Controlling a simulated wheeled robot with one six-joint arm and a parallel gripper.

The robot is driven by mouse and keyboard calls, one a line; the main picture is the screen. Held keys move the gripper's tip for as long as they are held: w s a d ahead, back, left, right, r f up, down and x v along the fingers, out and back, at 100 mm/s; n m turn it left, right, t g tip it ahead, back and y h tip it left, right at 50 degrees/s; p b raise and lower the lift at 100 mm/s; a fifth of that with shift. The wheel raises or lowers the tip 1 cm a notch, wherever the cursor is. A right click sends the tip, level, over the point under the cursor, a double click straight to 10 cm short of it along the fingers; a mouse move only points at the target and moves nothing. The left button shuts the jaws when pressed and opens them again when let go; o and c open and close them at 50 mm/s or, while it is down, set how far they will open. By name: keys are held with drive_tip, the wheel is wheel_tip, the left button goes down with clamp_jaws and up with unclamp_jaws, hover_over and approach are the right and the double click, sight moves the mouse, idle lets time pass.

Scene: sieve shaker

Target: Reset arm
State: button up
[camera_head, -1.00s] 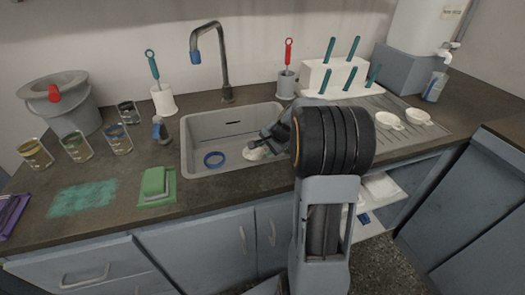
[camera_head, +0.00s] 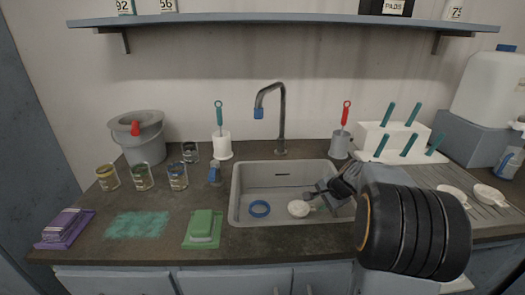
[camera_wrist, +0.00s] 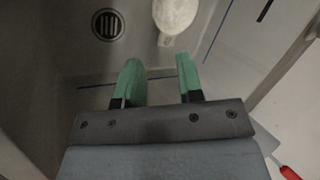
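My gripper (camera_wrist: 160,82) shows in the wrist view with its two green fingers apart and nothing between them. In the head view my gripper (camera_head: 312,202) reaches into the right part of the grey sink (camera_head: 234,205). A white rounded object (camera_wrist: 174,14) lies in the sink just beyond the fingertips, apart from them in the wrist view. It also shows in the head view (camera_head: 298,209), left of my gripper. My arm hides part of the sink's right side.
A brush holder (camera_head: 340,146) and a white rack with teal handles (camera_head: 378,138) stand right of the sink. A green sponge (camera_head: 202,222) and several jars stand left. A shelf (camera_head: 290,20) runs above.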

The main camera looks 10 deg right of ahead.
drive_tip(key=s+a+r+n+g+h+p, duration=0.1)
drive_tip(key=s+a+r+n+p, duration=0.6)
drive_tip(key=s+a+r+p, duration=0.2)
drive_tip(key=s+a+r+n+g+h+p, duration=0.1)
drive_tip(key=s+a+r+n+p, duration=0.6)
drive_tip(key=r, duration=0.8)
drive_tip(key=s+a+p, duration=0.1)
drive_tip(key=s+p, duration=0.2)
drive_tip(key=p, duration=0.2)
drive_tip(key=shift+a+r+n+p, duration=0.25)
drive_tip(key=shift+a+n+p, duration=0.1)
drive_tip(key=shift+n+p, duration=0.05)
drive_tip(key=shift+d, duration=0.1)
